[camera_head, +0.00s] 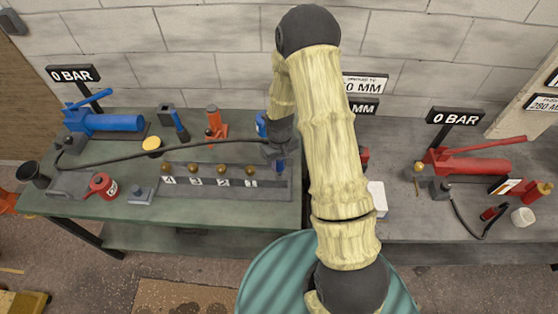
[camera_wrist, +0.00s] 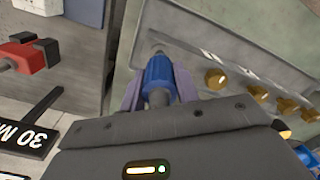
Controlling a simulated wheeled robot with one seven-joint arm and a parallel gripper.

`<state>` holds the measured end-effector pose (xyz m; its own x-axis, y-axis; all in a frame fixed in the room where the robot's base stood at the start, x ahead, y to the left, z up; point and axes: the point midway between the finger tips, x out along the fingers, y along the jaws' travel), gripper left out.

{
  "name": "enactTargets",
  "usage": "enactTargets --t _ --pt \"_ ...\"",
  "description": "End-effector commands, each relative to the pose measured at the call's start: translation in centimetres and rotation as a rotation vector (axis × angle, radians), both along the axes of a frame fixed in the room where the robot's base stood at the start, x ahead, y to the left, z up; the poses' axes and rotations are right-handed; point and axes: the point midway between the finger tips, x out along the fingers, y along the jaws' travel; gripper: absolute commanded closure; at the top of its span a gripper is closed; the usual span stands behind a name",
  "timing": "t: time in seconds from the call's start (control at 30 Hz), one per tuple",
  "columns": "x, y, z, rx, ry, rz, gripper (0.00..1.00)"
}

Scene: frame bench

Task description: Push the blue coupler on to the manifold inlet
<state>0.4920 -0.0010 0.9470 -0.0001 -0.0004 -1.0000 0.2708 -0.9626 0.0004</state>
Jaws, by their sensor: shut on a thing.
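The blue coupler (camera_head: 281,166) is small in the head view, at the right end of the manifold. In the wrist view the coupler (camera_wrist: 158,73) sits between my two fingers. My gripper (camera_head: 278,158) is shut on it. The grey manifold (camera_head: 228,185) lies on the green bench, with several brass knobs and number plates 4, 3, 2, 1. In the wrist view a small metal tip, perhaps the manifold inlet (camera_wrist: 159,48), shows at the coupler's far end. I cannot tell whether the coupler is seated on it or only close.
A black hose (camera_head: 150,155) runs across the green bench towards my gripper. A red pump (camera_head: 470,160) is on the right bench.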

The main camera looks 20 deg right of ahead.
Motion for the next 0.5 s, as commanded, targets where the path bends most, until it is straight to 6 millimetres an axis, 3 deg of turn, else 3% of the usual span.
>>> enactTargets --t 0.5 --pt "0.01 0.0 -1.13 0.0 0.0 0.0 0.96"
